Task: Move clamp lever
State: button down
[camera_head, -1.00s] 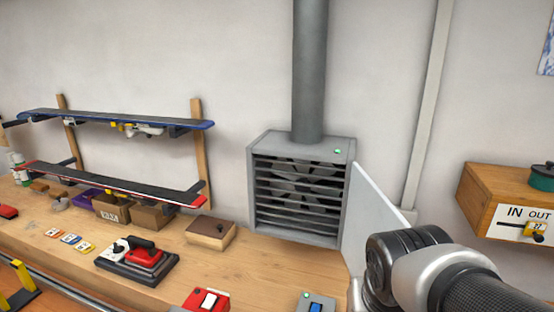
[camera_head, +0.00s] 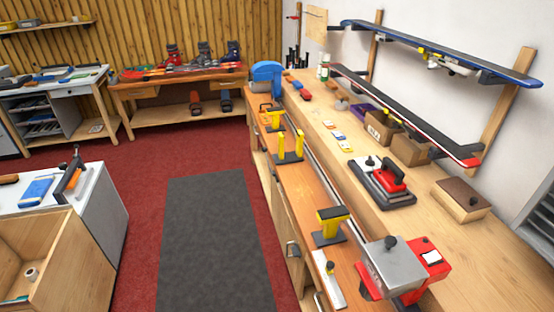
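No part is clearly recognisable as the clamp lever. A black upright handle with an orange part (camera_head: 72,180) stands on the white cabinet at the left; I cannot tell whether it is a clamp. On the bench at the right, yellow-and-black supports (camera_head: 332,225) stand along a rail, with a yellow two-post support (camera_head: 290,147) farther back. A grey metal block with a black knob (camera_head: 390,268) is at the near end, beside a red device (camera_head: 430,262). My gripper is out of view.
A dark floor mat (camera_head: 208,240) lies on red carpet (camera_head: 150,185) between the cabinet (camera_head: 105,205) and the bench. A red-and-black iron-like tool (camera_head: 385,182), cartons (camera_head: 410,148) and a wooden box (camera_head: 462,200) stand on the bench. Snowboards hang above.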

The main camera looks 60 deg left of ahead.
aim_at(264, 150)
jog(key=u, duration=2.05)
jog(key=i+j+z, duration=0.45)
jog(key=i+j, duration=0.65)
jog(key=i, duration=0.65)
jog(key=i+j+z, duration=0.45)
jog(key=i+j, duration=1.15)
jog(key=j, duration=0.05)
